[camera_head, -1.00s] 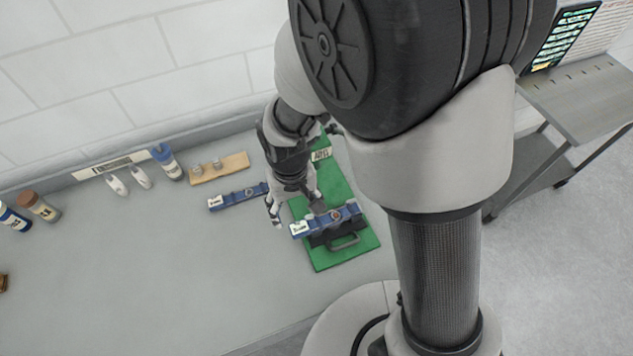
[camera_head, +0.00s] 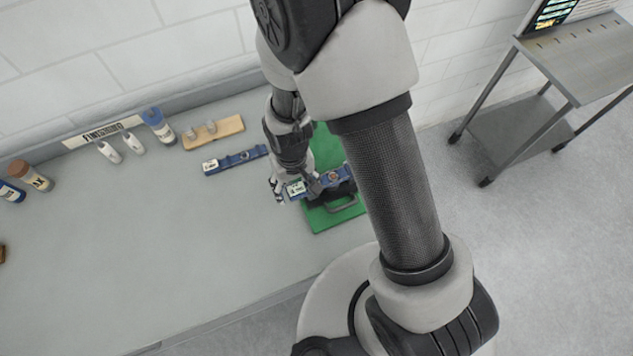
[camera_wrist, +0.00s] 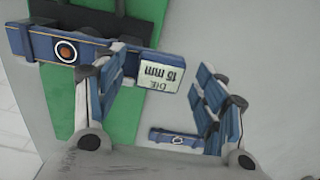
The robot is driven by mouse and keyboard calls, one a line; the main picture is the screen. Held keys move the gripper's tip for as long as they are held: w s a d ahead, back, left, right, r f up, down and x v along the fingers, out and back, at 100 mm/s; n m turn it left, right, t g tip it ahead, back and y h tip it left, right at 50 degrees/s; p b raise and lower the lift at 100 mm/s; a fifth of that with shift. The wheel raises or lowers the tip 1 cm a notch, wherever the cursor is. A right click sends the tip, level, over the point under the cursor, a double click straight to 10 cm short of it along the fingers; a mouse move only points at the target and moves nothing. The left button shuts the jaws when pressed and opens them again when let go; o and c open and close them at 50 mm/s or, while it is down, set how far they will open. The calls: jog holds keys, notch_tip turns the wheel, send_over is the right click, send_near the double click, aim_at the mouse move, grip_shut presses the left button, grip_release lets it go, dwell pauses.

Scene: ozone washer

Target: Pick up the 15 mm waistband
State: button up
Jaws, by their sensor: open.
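The 15 mm waistband is a blue bar (camera_head: 338,177) with an orange-ringed hole and a white end label (camera_head: 296,188). It lies across a black handled fixture on the green board. In the wrist view the bar (camera_wrist: 40,45) runs across the upper left, and its label (camera_wrist: 161,73) reads "DIE 15 mm". My gripper (camera_wrist: 163,68) is open and empty. Its left finger overlaps the bar beside the label, and the label shows between the fingers. I cannot tell whether a finger touches it. My gripper also shows beside the label end in the head view (camera_head: 280,189).
A second blue bar (camera_head: 235,159) lies on the grey table to the left; it also shows in the wrist view (camera_wrist: 175,138). A wooden block (camera_head: 213,132), bottles (camera_head: 159,126) and white items stand behind. A metal cart (camera_head: 560,90) stands right.

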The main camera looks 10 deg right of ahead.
jog(key=shift+c, duration=0.6)
jog(key=c, duration=1.1)
